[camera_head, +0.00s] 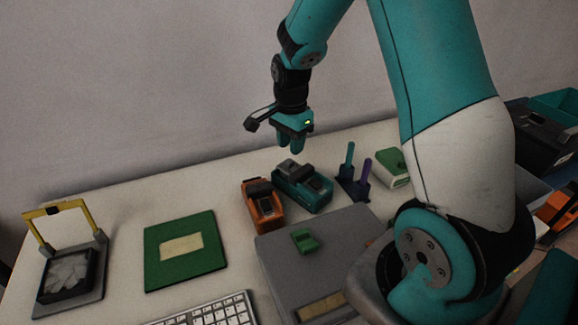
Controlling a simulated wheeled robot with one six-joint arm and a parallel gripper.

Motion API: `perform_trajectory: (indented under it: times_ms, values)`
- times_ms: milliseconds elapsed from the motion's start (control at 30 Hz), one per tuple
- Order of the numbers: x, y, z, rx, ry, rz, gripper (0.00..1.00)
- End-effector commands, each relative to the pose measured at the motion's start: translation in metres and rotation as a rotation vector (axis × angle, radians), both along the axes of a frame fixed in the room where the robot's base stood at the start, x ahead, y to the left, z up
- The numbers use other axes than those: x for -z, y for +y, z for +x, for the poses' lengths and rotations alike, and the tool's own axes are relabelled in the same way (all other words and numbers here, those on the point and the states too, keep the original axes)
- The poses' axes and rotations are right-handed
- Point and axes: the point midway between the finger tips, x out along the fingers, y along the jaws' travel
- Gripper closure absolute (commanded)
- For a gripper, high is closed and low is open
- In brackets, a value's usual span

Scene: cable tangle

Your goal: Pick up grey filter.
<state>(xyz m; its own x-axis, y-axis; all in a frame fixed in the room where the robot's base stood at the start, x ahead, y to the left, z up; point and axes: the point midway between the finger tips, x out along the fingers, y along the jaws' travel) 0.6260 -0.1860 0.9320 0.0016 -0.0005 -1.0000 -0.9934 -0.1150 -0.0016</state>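My gripper (292,146) hangs fingers down above the back of the white table, over and behind the teal device. Its fingertips look close together, but the view does not show clearly whether they are apart. Nothing is seen hanging from it. No object is clearly recognisable as the grey filter. A crumpled grey piece (70,274) lies in a black tray on the grey stand with a yellow frame at far left. A small grey block (290,168) sits on the teal device (303,188). I cannot tell whether either is the filter.
An orange device (262,205) stands left of the teal one. A pen holder (353,185) and green-white box (392,168) stand to the right. A green board (185,250), keyboard (210,312) and grey case (280,260) lie in front. The table's back left is clear.

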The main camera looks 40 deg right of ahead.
Motion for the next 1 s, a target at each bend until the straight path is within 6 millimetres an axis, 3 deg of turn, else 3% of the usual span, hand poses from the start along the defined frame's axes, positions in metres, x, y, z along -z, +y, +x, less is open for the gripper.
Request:
perform_trajectory:
  times_ms: [233,533,567,700,1000]
  values:
    - [0.038,0.001,-0.003,0.000,0.004,0.002,0.67]
    - [0.045,0.000,-0.002,0.000,0.001,0.000,0.67]
    - [0.045,0.000,-0.002,0.000,0.001,0.000,0.69]
    - [0.045,0.000,-0.002,0.000,0.001,0.000,1.00]
    - [0.044,0.000,-0.002,0.000,0.001,0.000,1.00]
